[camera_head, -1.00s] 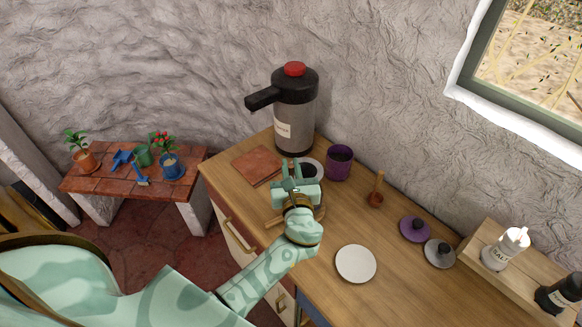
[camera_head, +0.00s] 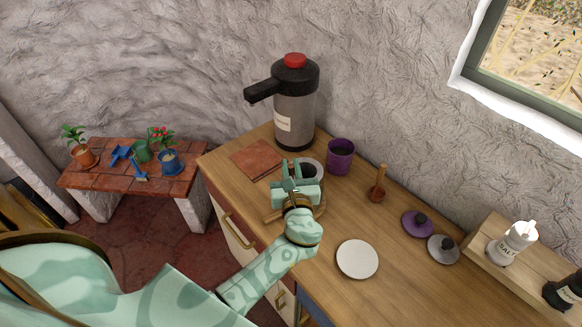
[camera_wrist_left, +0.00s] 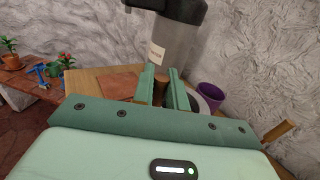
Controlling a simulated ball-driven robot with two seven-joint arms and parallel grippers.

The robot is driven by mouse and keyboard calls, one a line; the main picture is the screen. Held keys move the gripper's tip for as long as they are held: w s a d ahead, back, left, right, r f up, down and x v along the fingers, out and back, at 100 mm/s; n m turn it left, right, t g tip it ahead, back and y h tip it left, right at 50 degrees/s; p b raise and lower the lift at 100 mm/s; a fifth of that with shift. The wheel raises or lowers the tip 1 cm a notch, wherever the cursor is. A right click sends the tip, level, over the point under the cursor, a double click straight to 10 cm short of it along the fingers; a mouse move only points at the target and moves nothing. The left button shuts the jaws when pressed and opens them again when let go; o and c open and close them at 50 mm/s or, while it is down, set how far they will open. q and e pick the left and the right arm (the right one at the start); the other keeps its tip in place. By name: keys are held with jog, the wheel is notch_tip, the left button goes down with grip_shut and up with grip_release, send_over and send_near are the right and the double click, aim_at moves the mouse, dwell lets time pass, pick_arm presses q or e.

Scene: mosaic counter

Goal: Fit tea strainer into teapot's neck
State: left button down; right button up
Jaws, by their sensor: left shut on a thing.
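My left gripper (camera_head: 291,172) is over the counter, in front of the dispenser. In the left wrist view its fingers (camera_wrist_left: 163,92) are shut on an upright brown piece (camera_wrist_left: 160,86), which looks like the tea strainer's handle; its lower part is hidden. A pale, round-rimmed vessel with a dark opening, perhaps the teapot (camera_head: 318,166), stands just behind and right of the fingers, partly covered by them. I cannot tell whether the held piece touches it. A purple vessel (camera_head: 340,160) stands to its right. My right gripper is not in view.
A tall dispenser (camera_head: 294,118) stands behind, with a brown tile (camera_head: 257,160) to its left. A wooden-handled tool (camera_head: 377,191), a purple lid (camera_head: 417,225), a grey lid (camera_head: 443,250) and a white plate (camera_head: 357,259) lie to the right. The counter between them is clear.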

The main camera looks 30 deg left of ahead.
pick_arm(q)
jog(key=shift+f, duration=0.1)
jog(key=shift+f+b, duration=0.6)
jog(key=shift+f, duration=0.25)
dwell(0.4)
jog(key=c, duration=0.8)
grip_release()
jog(key=shift+o, duration=0.2)
jog(key=shift+s, duration=0.1)
jog(key=shift+s+d+r+p, duration=0.55)
jog(key=shift+s+d+p, duration=0.1)
jog(key=shift+s, duration=0.1)
jog(key=shift+s+d+r+p, duration=0.5)
jog(key=shift+s+p, duration=0.1)
jog(key=shift+s, duration=0.1)
jog(key=shift+s+d+r+p, duration=0.25)
jog(key=shift+s+d+p, duration=0.1)
jog(key=shift+s, duration=0.1)
jog(key=shift+s+d+r+p, duration=0.2)
jog(key=shift+s+d, duration=0.1)
jog(key=shift+s, duration=0.15)
